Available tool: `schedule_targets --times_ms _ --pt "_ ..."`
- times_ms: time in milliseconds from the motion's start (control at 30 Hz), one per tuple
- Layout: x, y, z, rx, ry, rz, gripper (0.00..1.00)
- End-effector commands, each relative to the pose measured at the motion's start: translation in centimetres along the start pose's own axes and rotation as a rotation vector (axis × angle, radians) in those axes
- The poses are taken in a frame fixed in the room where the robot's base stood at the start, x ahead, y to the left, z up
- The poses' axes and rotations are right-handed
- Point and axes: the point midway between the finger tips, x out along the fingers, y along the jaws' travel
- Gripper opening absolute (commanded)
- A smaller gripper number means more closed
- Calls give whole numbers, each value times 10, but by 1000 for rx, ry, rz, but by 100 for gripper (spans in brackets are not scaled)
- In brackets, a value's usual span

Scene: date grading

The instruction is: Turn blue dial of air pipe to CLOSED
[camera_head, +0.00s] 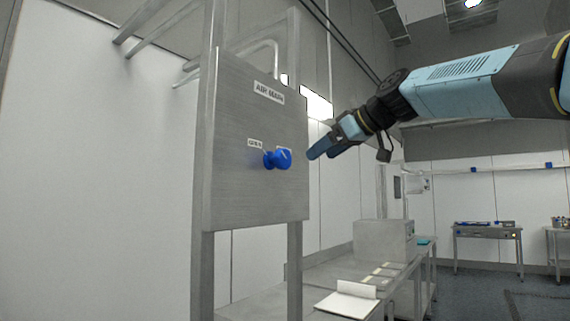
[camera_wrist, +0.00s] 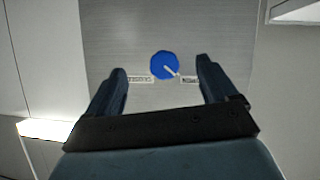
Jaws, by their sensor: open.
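The blue dial (camera_head: 278,159) sticks out from a grey metal panel (camera_head: 250,205) under a sign that appears to read AIR MAIN. My gripper (camera_head: 312,155) is right of the panel in the head view, apart from the dial. In the wrist view its two fingers (camera_wrist: 162,72) are spread wide, with the dial between them in the picture and nothing held.
The panel stands on metal posts (camera_head: 294,260). Pipes (camera_head: 160,30) run behind it at upper left. Below right is a bench with a grey box (camera_head: 384,241) and an open white booklet (camera_head: 348,304). The space between my gripper and the panel looks clear.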

Motion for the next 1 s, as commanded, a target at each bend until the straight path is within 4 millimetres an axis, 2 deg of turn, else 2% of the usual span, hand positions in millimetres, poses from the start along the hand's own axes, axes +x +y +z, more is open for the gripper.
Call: schedule_targets --times_ms 33,100,233,467,1000 --pt "3 1 -14 -30 20 -5 86" --pt "5 2 -28 -64 42 -10 86" --pt "7 2 -41 -95 62 -13 86" --pt "31 1 -43 -98 63 -15 86" --pt "122 0 -48 -97 62 -14 86"
